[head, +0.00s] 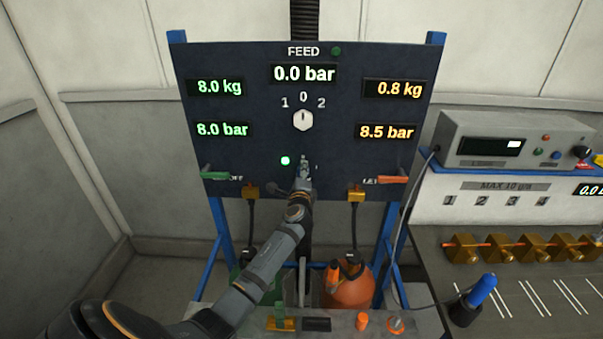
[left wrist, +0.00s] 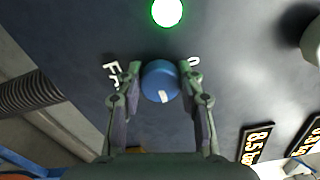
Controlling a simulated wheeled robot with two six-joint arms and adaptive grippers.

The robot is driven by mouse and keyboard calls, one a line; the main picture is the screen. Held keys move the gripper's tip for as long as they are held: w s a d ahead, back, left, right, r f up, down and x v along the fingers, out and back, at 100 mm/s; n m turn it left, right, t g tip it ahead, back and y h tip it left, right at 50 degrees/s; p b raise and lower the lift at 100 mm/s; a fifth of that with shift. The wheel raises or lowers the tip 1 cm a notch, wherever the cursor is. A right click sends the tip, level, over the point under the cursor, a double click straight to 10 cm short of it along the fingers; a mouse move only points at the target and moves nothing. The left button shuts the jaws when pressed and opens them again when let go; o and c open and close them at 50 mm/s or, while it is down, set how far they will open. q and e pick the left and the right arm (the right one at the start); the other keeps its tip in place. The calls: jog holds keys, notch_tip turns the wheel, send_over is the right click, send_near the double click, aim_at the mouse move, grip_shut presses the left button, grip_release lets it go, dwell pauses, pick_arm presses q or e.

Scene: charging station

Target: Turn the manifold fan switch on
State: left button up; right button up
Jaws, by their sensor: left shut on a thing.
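The fan switch is a round blue knob (left wrist: 161,82) with a white mark on the dark feed panel (head: 235,155). In the left wrist view, its white mark is at the lower side. Partly hidden lettering stands beside the knob. My left gripper (head: 305,163) is at the lower middle of the panel, with its fingers on both sides of the knob and shut on it. In the head view the gripper hides the knob. A green lamp (head: 285,160) is lit near the knob; it also shows in the left wrist view (left wrist: 167,11). My right gripper is not in view.
A white selector knob (head: 303,120) marked 1, 0, 2 sits above my gripper. A green handle (head: 215,176) and an orange-red handle (head: 392,180) stick out at the panel's lower sides. An orange cylinder (head: 348,284) stands below. A bench with a grey meter (head: 515,140) is at right.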

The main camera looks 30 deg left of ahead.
pick_arm(q)
jog(key=o, duration=1.2)
jog(key=v, duration=1.2)
jog(key=shift+f, duration=0.1)
jog(key=shift+d+f, duration=0.1)
